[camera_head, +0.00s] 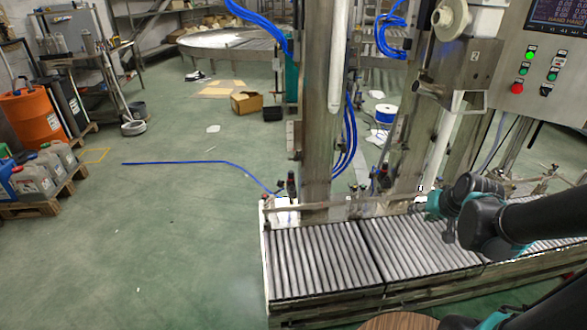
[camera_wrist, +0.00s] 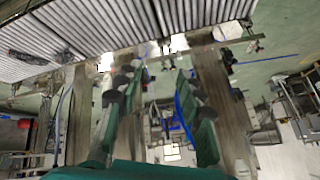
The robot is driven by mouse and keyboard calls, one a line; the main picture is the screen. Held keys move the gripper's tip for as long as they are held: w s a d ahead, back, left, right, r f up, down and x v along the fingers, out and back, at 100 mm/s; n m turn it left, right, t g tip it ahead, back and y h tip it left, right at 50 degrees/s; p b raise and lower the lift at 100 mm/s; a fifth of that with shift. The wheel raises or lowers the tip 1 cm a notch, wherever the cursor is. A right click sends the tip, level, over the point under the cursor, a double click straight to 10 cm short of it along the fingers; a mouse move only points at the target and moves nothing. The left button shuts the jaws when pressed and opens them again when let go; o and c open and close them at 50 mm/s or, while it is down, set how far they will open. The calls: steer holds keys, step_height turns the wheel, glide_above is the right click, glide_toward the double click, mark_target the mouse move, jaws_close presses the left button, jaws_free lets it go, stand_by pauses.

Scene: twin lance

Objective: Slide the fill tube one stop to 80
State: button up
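A long white fill tube (camera_head: 440,150) slants down below the metal head marked 2 (camera_head: 470,62) at the right of the head view. A second white tube (camera_head: 338,45) runs down the left column. My gripper (camera_head: 432,204), partly hidden by my arm, is by the lower end of the right tube, over the conveyor. I cannot tell whether they touch. In the wrist view my gripper's two fingers (camera_wrist: 157,75) stand well apart, with nothing clearly held between them. No scale or 80 mark is readable.
A roller conveyor (camera_head: 320,262) runs below the columns, with a guide rail (camera_head: 345,203) along its back. A control panel (camera_head: 545,75) with buttons is at the upper right. Blue hoses (camera_head: 350,140) hang by the left column. Open green floor (camera_head: 150,240) lies at the left.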

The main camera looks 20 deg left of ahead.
mark_target(291, 159)
steer(key=w+a+r+m+t+y, duration=0.1)
steer(key=w+a+r+t+y, duration=0.15)
steer(key=w+a, duration=0.65)
steer(key=w+a+r+m+t+y, duration=0.1)
steer(key=w+a+y, duration=0.35)
steer(key=a, duration=0.75)
steer(key=w+a+r+m+t+y, duration=0.1)
steer(key=w+a+r+t, duration=0.1)
steer(key=w+a, duration=0.75)
steer(key=w+a+f+m+t, duration=0.2)
steer(key=a+f+m, duration=0.25)
steer(key=a, duration=0.75)
steer(key=s+a+f+m+t+h, duration=0.15)
steer(key=a+f+m, duration=0.45)
steer(key=f, duration=0.7)
steer(key=shift+n+h, duration=0.25)
steer(key=shift+n, duration=0.3)
steer(key=shift+s+a+x, duration=0.15)
steer(key=shift+a+x, duration=0.1)
steer(key=shift+x, duration=1.1)
steer(key=shift+s+a+x, duration=0.15)
steer(key=shift+a+x, duration=0.05)
steer(key=shift+x, duration=1.1)
steer(key=shift+s+a+x, duration=0.1)
steer(key=shift+a+x, duration=0.15)
steer(key=shift+x, duration=1.1)
steer(key=shift+r, duration=0.1)
steer(key=shift+c, duration=0.3)
jaws_close()
